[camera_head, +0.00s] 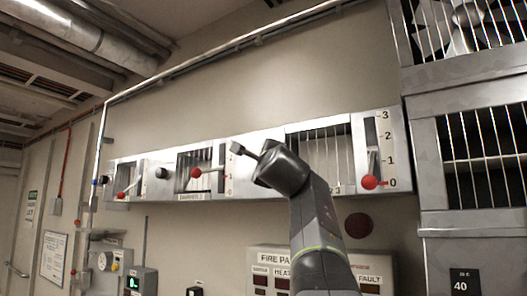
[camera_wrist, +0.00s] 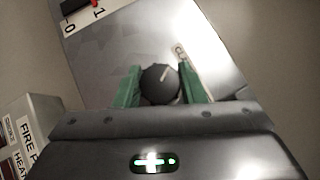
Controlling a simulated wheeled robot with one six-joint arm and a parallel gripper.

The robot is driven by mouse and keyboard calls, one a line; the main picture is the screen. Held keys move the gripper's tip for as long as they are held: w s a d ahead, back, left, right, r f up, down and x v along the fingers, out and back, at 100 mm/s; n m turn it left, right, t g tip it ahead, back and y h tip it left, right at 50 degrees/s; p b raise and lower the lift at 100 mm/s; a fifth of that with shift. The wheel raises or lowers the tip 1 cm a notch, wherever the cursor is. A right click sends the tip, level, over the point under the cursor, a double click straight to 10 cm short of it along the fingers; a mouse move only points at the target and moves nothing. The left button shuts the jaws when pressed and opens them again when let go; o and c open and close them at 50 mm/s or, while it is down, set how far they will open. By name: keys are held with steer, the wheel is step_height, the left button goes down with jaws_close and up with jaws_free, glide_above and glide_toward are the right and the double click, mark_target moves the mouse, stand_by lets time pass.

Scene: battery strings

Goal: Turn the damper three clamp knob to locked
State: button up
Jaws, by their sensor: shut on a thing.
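A round dark clamp knob (camera_wrist: 160,84) with a white pointer line sits on the pale metal panel (camera_wrist: 215,75) in the wrist view. My gripper (camera_wrist: 161,90) has a green pad on each side of the knob and is shut on it. The white line points up and to the right. A label beside the knob is mostly hidden by the right finger; only its first letters show. In the head view my gripper (camera_head: 243,150) is at the panel between the middle and right damper windows, and the knob is hidden there.
The right damper lever has a red ball (camera_head: 369,182) near 0 on its scale. Another red ball (camera_head: 196,172) and a black knob (camera_head: 161,172) are to the left. A fire panel (camera_head: 270,258) is below. A barred metal rack (camera_head: 470,150) stands at right.

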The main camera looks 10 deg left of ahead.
steer(key=shift+r+n+g+p, duration=0.3)
steer(key=shift+n+g+p, duration=0.4)
steer(key=shift+p, duration=0.5)
steer(key=shift+f+n+p, duration=0.1)
steer(key=shift+n+p, duration=0.3)
steer(key=shift+f+g, duration=0.2)
steer(key=shift+g, duration=0.1)
steer(key=o, duration=1)
steer(key=shift+c, duration=0.2)
steer(key=b+v, duration=0.4)
steer(key=v, duration=1)
steer(key=shift+b, duration=0.3)
steer(key=shift+w+a, duration=0.1)
steer(key=shift+w, duration=0.05)
